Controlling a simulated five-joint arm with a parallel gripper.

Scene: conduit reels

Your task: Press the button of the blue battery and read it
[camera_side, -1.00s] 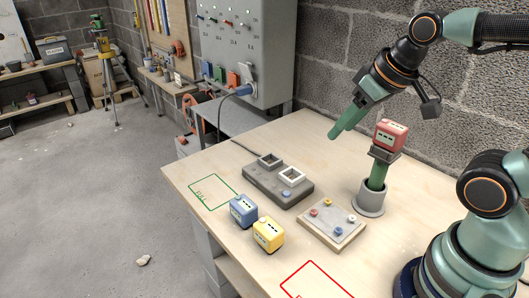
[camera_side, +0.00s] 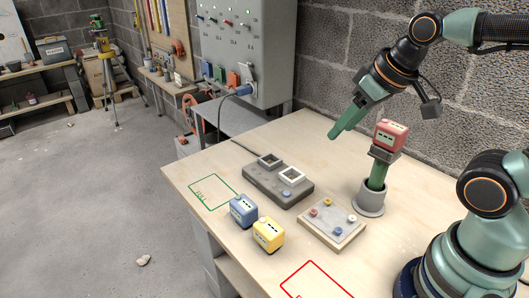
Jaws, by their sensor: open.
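The blue battery (camera_side: 243,211) is a small box standing on the wooden table near its left front edge, just behind the yellow battery (camera_side: 268,234). Its button is too small to make out. A red battery (camera_side: 391,135) sits high on a dark block above a green post in a grey cup. My gripper (camera_side: 343,124) hangs above the table, up and right of the blue battery and well apart from it. It is open and holds nothing visible; only one green finger shows clearly.
A dark grey dock (camera_side: 262,187) with two square sockets lies behind the batteries. A light board (camera_side: 332,224) with several coloured buttons lies right of them. A green outline (camera_side: 212,208) marks the left of the table (camera_side: 330,128), a red outline (camera_side: 312,264) its front. A grey wall cabinet (camera_side: 246,45) stands behind.

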